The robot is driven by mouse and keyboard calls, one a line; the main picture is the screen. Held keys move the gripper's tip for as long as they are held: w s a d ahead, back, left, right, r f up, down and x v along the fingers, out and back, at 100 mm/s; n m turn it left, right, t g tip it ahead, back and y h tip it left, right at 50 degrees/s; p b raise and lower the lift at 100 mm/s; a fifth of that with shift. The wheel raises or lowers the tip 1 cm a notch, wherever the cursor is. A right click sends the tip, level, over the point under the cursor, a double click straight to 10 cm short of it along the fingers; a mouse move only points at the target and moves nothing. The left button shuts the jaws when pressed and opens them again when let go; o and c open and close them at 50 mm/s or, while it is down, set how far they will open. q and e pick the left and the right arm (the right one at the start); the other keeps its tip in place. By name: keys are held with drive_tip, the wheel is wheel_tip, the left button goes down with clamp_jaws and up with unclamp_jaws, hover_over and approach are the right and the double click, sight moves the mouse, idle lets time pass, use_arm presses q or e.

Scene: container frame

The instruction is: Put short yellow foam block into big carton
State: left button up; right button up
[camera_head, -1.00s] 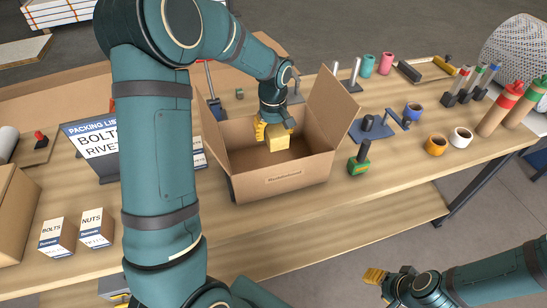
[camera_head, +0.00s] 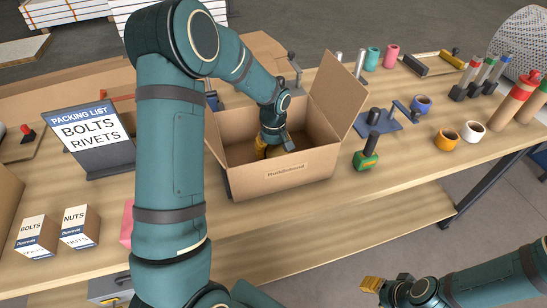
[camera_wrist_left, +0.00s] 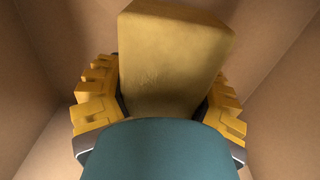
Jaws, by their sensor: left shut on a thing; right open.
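The big carton (camera_head: 290,173) stands open on the workbench with its flaps up. My left gripper (camera_head: 266,150) reaches down inside it from above. In the left wrist view the short yellow foam block (camera_wrist_left: 172,60) sits between the yellow fingers of my left gripper (camera_wrist_left: 160,105), which is shut on it, with cardboard walls all around. In the head view the block is hidden by the carton's front wall and the gripper. Whether the block touches the carton floor cannot be told. My right gripper (camera_head: 372,284) is open and empty, low at the right, away from the bench.
A green-based tool (camera_head: 366,155) and a blue stand (camera_head: 385,122) are close to the carton's right side. Mugs (camera_head: 446,140) and bottles (camera_head: 510,102) stand further right. A packing list sign (camera_head: 92,140) and small boxes (camera_head: 80,228) are at the left.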

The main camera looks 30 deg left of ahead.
use_arm(q)
drive_tip(key=shift+f, duration=1.35)
drive_tip(key=o, duration=0.9)
drive_tip(key=shift+f+b, duration=0.1)
drive_tip(key=shift+b, duration=0.2)
drive_tip(key=shift+r, duration=0.3)
wheel_tip(320, 180, up, 12)
drive_tip(key=shift+f+p, duration=0.15)
drive_tip(key=shift+p, duration=0.95)
